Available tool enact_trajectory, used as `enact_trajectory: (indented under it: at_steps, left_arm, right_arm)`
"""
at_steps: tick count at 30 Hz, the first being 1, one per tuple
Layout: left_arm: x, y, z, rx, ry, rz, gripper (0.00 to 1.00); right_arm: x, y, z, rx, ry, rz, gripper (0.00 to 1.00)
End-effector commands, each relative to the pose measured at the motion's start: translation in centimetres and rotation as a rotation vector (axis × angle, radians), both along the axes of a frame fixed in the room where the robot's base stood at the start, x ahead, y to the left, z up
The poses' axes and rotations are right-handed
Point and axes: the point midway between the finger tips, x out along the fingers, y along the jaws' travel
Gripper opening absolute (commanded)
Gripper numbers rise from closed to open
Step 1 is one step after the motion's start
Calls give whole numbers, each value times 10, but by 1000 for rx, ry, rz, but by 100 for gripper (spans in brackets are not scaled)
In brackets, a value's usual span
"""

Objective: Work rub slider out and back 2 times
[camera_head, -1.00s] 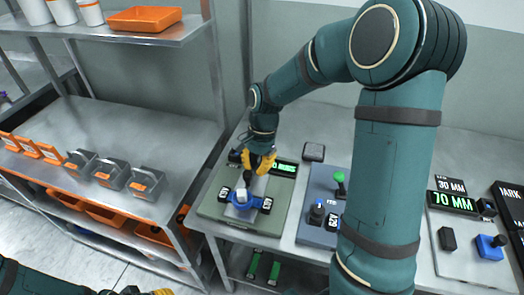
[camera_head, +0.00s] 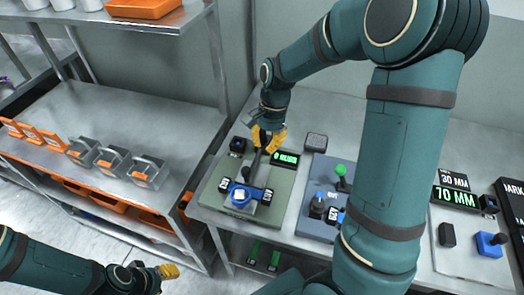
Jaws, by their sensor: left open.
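The rub slider (camera_head: 254,164) is a dark rod on a grey-green board (camera_head: 213,203). It runs from between the fingers of my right gripper (camera_head: 267,141) down toward a blue clamp base (camera_head: 241,198) with a pale block on it. The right gripper's yellow fingers sit on both sides of the rod's far end and appear closed on it; the exact contact is small and partly hidden. A green-lit display (camera_head: 286,159) stands right beside the gripper. My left gripper (camera_head: 168,272) is open and empty at the lower left, away from the board.
A board with green and dark knobs (camera_head: 316,226) lies just right. My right arm partly covers it. Further right are a 70 MM display (camera_head: 455,199) and a blue switch (camera_head: 490,244). A metal shelf (camera_head: 95,125) with grey holders stands left.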

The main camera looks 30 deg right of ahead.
Motion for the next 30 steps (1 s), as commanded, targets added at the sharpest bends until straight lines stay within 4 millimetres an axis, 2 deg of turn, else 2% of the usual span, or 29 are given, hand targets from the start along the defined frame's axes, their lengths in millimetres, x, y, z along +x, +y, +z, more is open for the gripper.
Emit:
enact_trajectory:
  at_steps: [1, 6, 12, 13, 16, 17, 24, 27, 30]
  left_arm:
    - [1, 1, 5, 1, -1, 3, 47]
    - [3, 2, 11, 2, -5, 9, 47]
    - [5, 1, 15, 3, -11, 11, 47]
    - [5, 1, 15, 3, -11, 11, 47]
    - [5, 2, 12, 3, -10, 10, 47]
    - [4, 1, 9, 3, -9, 10, 47]
    - [-3, 1, -18, -1, 7, -2, 47]
    - [-5, 0, -23, -1, 10, -6, 47]
    - [-5, 0, -25, -1, 11, -7, 47]
  right_arm:
    - [2, -2, 15, 0, -4, 1, 0]
    - [5, -10, 46, -1, -3, 0, 0]
    - [7, -15, 67, 0, 0, 0, 0]
    - [8, -15, 69, 0, 0, 1, 16]
    - [7, -9, 74, -2, -16, 63, 51]
    - [5, -4, 76, -5, -28, 112, 59]
    - [-15, 55, 98, -85, -172, 767, 59]
    - [-22, 69, 106, -123, -206, 954, 59]
    - [-25, 74, 107, -140, -215, 1040, 59]
